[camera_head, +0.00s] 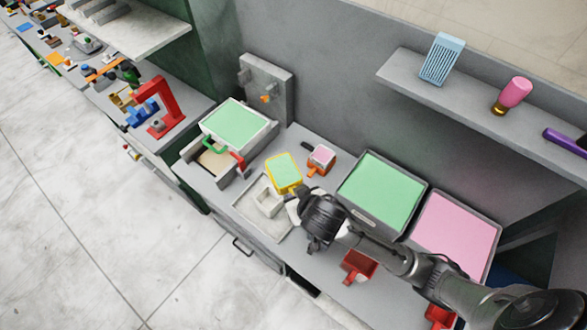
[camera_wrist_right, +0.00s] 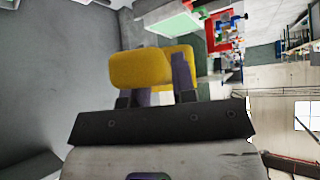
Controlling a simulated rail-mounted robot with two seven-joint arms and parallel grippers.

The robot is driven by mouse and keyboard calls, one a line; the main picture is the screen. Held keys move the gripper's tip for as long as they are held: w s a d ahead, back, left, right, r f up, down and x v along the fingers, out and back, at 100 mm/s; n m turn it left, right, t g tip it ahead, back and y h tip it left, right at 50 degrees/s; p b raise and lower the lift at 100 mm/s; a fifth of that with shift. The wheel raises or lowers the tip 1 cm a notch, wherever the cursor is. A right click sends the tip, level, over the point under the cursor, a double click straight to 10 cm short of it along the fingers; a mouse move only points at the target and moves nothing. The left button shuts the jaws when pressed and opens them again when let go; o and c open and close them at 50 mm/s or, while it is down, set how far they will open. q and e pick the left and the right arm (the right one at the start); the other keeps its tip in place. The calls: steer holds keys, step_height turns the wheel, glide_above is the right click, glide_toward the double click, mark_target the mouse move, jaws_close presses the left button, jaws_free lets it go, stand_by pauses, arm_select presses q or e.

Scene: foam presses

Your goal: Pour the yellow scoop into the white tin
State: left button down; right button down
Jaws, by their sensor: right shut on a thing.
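The yellow scoop (camera_head: 297,184) is full of green material up to its rim and looks about level. My right gripper (camera_head: 297,196) is shut on the yellow scoop at its near end. In the right wrist view the yellow scoop (camera_wrist_right: 140,70) sits at the fingers (camera_wrist_right: 158,92). A small pale square container (camera_head: 268,204), perhaps the white tin, stands on a grey tray just below and left of the scoop, partly close to my gripper. My left gripper is not in view.
A small orange scoop (camera_head: 314,171) with pink material stands right of the yellow scoop. Large bins of green (camera_head: 380,192) and pink material (camera_head: 456,234) stand further right. A red scoop (camera_head: 358,265) lies below my forearm. A wall shelf (camera_head: 430,92) runs above the bins.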

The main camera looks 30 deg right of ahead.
steer(key=w+d+f, duration=0.2)
steer(key=w+f, duration=0.1)
steer(key=f, duration=0.7)
steer(key=w+d+f, duration=0.2)
steer(key=f, duration=0.9)
steer(key=w+a+n+t+h+b, duration=0.1)
steer(key=n+t+h+b, duration=0.1)
steer(key=n+h+b, duration=0.2)
steer(key=w+a+n+t+h+b, duration=0.1)
steer(key=a+n+t+h+b, duration=0.1)
steer(key=n+h+b, duration=0.2)
steer(key=w+a+n+t+h+b, duration=0.1)
steer(key=n+t+h+b, duration=0.1)
steer(key=n+h+b, duration=0.2)
steer(key=shift+w+a+f+n+h+b, duration=0.1)
steer(key=shift+f+n+h+b, duration=0.05)
steer(key=shift+h+b, duration=0.65)
steer(key=shift+w+a+f+n+h+b, duration=0.1)
steer(key=shift+n+h+b, duration=0.05)
steer(key=shift+h+b, duration=0.65)
